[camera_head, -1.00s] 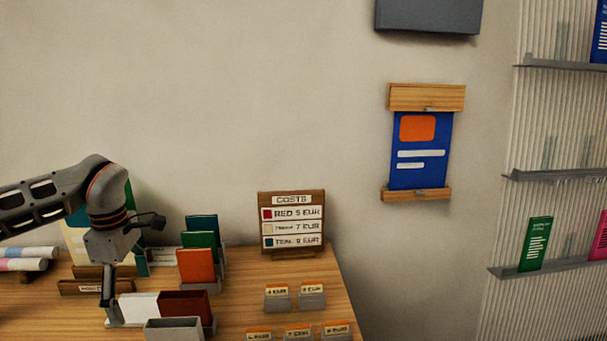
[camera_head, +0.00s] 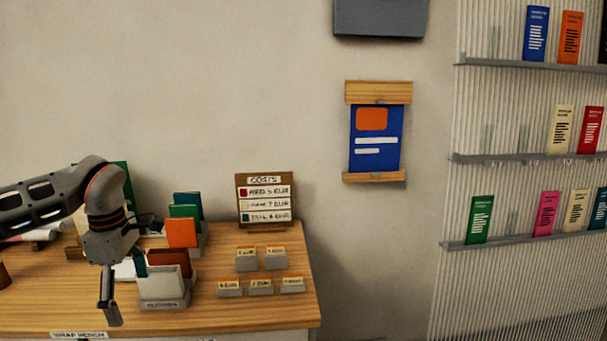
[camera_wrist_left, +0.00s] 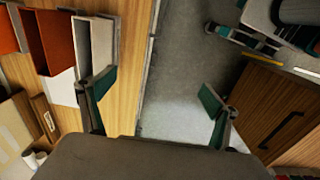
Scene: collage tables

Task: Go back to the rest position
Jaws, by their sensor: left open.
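My left gripper (camera_head: 110,297) hangs at the left in the head view, pointing down by the front of the wooden table. In the left wrist view its two teal-padded fingers (camera_wrist_left: 158,105) stand wide apart with nothing between them. One finger is close beside the light grey card holder (camera_wrist_left: 102,45); I cannot tell if they touch. The same grey holder (camera_head: 163,288) stands on the table (camera_head: 205,318) just right of the gripper in the head view. My right gripper is in neither view.
Orange, green and teal folders (camera_head: 182,232) stand behind the holder. A costs sign (camera_head: 264,201) and several small price-tag blocks (camera_head: 261,287) are to the right. A blue poster (camera_head: 376,140) hangs on the wall. Shelves of leaflets (camera_head: 520,238) line the right.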

